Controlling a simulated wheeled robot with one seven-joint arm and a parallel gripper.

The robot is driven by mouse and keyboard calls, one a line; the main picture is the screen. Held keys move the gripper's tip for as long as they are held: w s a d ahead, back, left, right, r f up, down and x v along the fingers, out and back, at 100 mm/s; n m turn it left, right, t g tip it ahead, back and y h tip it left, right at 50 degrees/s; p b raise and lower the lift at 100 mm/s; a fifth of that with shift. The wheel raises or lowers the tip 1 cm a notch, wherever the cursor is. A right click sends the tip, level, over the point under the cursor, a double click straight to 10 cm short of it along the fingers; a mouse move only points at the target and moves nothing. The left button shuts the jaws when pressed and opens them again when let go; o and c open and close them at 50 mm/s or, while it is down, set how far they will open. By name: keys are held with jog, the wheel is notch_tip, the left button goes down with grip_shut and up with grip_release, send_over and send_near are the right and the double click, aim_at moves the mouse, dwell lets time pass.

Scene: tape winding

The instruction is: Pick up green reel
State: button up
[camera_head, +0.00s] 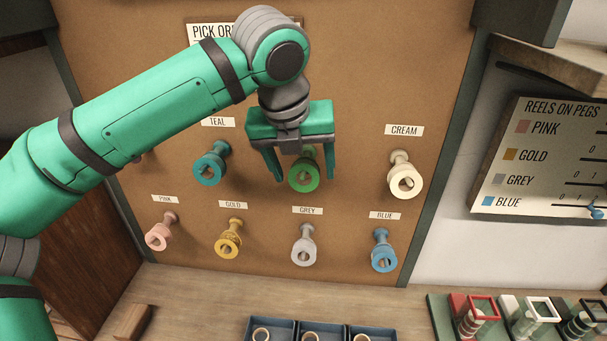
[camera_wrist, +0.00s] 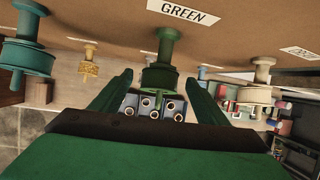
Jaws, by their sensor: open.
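The green reel (camera_head: 304,176) hangs on a peg in the upper row of the brown pegboard (camera_head: 345,70), between the teal reel and the cream reel. My gripper (camera_head: 305,178) is open in front of it, with one finger on each side of the reel in the head view. In the wrist view the green reel (camera_wrist: 160,76) sits ahead, between and beyond the two open fingertips (camera_wrist: 165,78), under a GREEN label (camera_wrist: 184,12). No contact between fingers and reel is visible. The gripper body hides the reel's label in the head view.
The teal reel (camera_head: 209,170) hangs to the left and the cream reel (camera_head: 402,182) to the right. Pink (camera_head: 160,236), gold (camera_head: 228,243), grey (camera_head: 304,251) and blue (camera_head: 383,257) reels hang below. A dark blue tray (camera_head: 290,324) sits on the bench.

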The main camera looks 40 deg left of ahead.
jog(key=c, duration=1.1)
jog(key=shift+r, duration=0.6)
jog(key=s+d, duration=0.3)
jog(key=s, duration=0.2)
jog(key=s+d, duration=0.3)
jog(key=s, duration=0.2)
jog(key=s+d, duration=0.3)
jog(key=s, duration=0.2)
jog(key=shift+s+d+r, duration=0.1)
jog(key=shift+s+d, duration=0.05)
